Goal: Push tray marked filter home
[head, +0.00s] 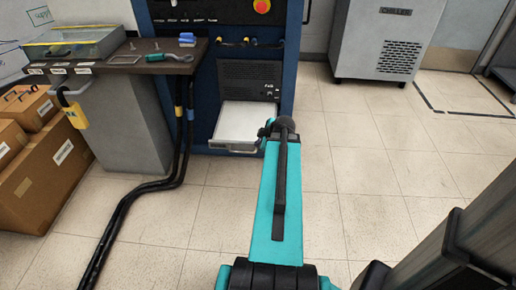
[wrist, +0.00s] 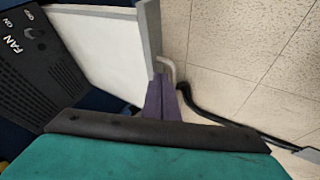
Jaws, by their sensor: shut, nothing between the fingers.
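The tray (head: 240,124), with a white inside and a grey front, sticks out of the low opening of the blue cabinet (head: 202,75). No filter marking is readable on it. In the wrist view the tray (wrist: 100,48) fills the upper left, with its grey front edge and a bent metal handle (wrist: 170,68). My gripper (wrist: 161,80) has its purple fingers together, empty, with the tips right by the tray front and handle. I cannot tell whether they touch. In the head view my arm hides most of the gripper, at the tray's right front corner.
A black panel marked FAN (wrist: 35,60) sits beside the tray. Black hoses (head: 150,185) run down to the floor left of the cabinet. A bench (head: 125,57) and cardboard boxes (head: 45,165) stand at left. Tiled floor (head: 370,155) is open at right.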

